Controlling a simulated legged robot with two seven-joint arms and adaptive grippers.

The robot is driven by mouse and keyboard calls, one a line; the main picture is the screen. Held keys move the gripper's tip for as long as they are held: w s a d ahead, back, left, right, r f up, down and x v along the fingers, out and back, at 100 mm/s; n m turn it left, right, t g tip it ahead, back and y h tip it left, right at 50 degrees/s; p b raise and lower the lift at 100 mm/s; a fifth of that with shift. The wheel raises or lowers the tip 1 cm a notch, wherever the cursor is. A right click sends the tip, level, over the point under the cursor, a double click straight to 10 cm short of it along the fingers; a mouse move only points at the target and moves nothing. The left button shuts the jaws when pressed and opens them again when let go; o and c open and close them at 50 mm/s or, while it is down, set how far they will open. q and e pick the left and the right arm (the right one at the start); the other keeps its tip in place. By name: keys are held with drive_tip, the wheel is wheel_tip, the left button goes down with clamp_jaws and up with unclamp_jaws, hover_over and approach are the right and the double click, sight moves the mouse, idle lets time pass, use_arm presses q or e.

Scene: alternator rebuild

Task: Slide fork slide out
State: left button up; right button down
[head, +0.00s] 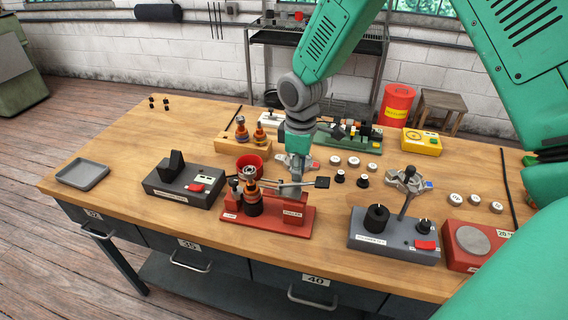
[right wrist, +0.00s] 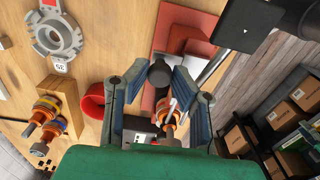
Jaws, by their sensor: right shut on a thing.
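The red puller fixture (head: 300,212) stands near the front middle of the bench, with an orange-and-black rotor part (head: 253,200) upright on its left half. My right gripper (head: 293,188) reaches down over the fixture's right half. In the right wrist view, my right gripper (right wrist: 160,78) is shut on a dark round knob (right wrist: 159,73), which appears to be the fork slide's handle. The fork itself is hidden by the gripper. My left gripper is not in view.
A grey box with a black cradle (head: 182,185) stands left of the fixture. A grey control box (head: 393,240) with a lever stands to its right. A red cup (head: 249,165) and wooden block (head: 243,145) are behind. The bench's left part is mostly clear around a grey tray (head: 83,174).

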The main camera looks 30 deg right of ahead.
drive_tip(key=shift+s+d+r, duration=0.2)
drive_tip(key=shift+s+d, duration=0.15)
drive_tip(key=shift+d, duration=0.1)
drive_tip(key=shift+d+f, duration=0.1)
drive_tip(key=shift+d, duration=0.1)
drive_tip(key=c, duration=1.7)
unclamp_jaws()
drive_tip(key=shift+a, duration=0.1)
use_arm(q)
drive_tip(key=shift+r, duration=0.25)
use_arm(e)
drive_tip(key=shift+o, duration=0.3)
drive_tip(key=shift+s, duration=0.15)
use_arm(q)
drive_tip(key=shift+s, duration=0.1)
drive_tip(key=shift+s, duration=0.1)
use_arm(e)
wheel_tip(320, 180, up, 12)
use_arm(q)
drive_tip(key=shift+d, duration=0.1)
